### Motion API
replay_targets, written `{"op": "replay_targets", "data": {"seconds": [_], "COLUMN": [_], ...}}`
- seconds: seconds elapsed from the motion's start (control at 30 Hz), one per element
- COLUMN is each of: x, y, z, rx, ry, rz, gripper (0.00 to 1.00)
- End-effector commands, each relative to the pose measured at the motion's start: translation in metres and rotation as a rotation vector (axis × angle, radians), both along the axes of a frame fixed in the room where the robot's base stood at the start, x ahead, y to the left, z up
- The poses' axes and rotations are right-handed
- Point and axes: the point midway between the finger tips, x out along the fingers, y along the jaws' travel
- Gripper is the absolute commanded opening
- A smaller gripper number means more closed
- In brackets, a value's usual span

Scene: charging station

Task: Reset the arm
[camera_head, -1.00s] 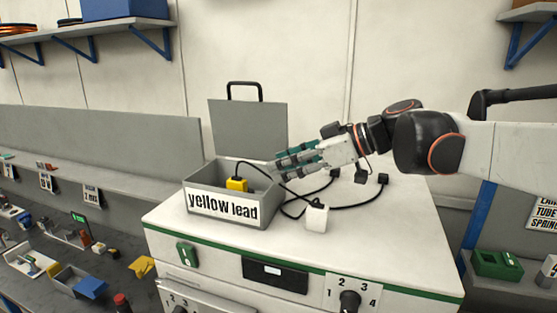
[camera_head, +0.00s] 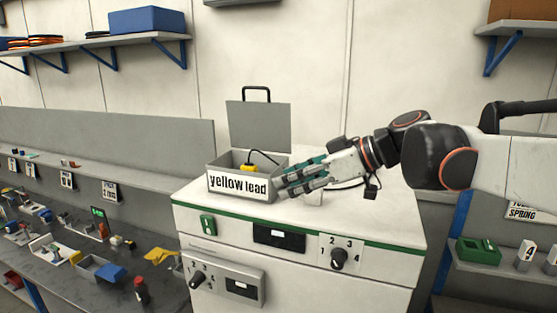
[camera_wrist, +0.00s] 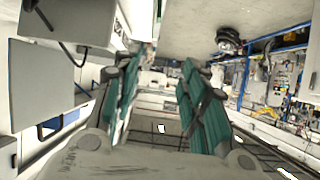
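My gripper (camera_head: 282,187) is at the front right corner of the open grey box labelled "yellow lead" (camera_head: 215,183), overlapping it in the head view. Its green-padded fingers are spread apart with nothing between them in the wrist view (camera_wrist: 160,88). A yellow plug (camera_head: 246,167) with a black cable (camera_head: 262,157) is in the box. The box lid (camera_head: 260,122) stands up at the back. I cannot tell whether the gripper touches the box. The arm reaches in from the right.
The white cabinet (camera_head: 390,222) under the box has a dial (camera_head: 339,256) and a small display (camera_head: 279,236) on its front. A workbench with small parts (camera_head: 80,265) is at left. A green case (camera_head: 478,249) sits on the right shelf.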

Motion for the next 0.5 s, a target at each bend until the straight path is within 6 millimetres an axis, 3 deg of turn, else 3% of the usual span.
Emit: {"op": "replay_targets", "data": {"seconds": [0.27, 0.5], "x": [-0.029, -0.068], "y": [-0.012, -0.034], "z": [-0.026, -0.063], "rx": [-0.069, -0.157], "ry": [0.108, 0.236], "rz": [-0.108, -0.283], "gripper": [0.40, 0.40]}}
